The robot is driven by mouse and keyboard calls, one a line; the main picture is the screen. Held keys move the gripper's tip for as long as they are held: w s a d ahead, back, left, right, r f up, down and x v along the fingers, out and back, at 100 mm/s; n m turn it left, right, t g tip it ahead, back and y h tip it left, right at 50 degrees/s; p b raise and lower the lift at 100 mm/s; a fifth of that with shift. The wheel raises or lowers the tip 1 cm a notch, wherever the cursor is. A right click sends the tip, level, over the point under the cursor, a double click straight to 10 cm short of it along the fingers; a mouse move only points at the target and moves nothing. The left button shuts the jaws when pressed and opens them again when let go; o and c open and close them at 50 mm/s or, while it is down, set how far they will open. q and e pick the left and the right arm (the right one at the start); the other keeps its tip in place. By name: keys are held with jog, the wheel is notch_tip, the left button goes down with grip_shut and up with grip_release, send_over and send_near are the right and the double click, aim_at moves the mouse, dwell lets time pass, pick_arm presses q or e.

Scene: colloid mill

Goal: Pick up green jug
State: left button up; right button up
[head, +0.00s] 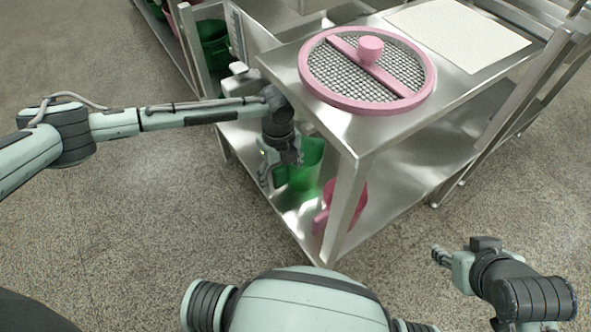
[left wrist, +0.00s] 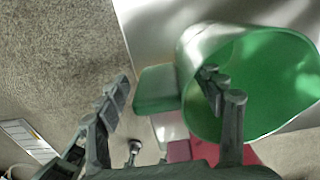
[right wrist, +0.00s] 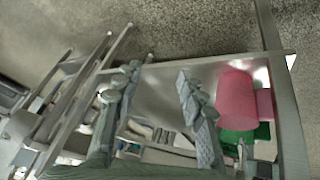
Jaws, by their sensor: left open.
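The green jug (head: 308,168) stands on the lower shelf of the steel table, near its left end. My left gripper (head: 276,180) is at the jug's left side, partly covering it. In the left wrist view the jug (left wrist: 262,75) shows its open mouth, and its handle (left wrist: 155,92) lies between my spread fingers. One finger is over or inside the jug's mouth, the other is beyond the handle on the outer side. The left gripper is open. My right gripper (head: 441,257) is far from the jug, open and empty in the right wrist view (right wrist: 160,80).
A pink jug (head: 322,222) stands on the same lower shelf (head: 400,185), beside a table leg (head: 345,205). The tabletop above holds a pink-rimmed sieve (head: 318,90) and a white mat (head: 458,35). Another green container (head: 212,45) is at the back left. Floor in front is clear.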

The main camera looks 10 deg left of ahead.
pick_arm(q)
notch_tip(320, 180, down, 2)
jog(key=c, duration=1.3)
pick_arm(e)
jog(key=shift+w+a+r+t, duration=0.2)
jog(key=shift+w+a, duration=0.1)
jog(key=shift+w, duration=0.1)
jog(key=shift+w+a+r+t, duration=0.1)
jog(key=shift+w+a+t, duration=0.15)
jog(key=shift+w, duration=0.1)
pick_arm(q)
jog(key=shift+r, duration=0.15)
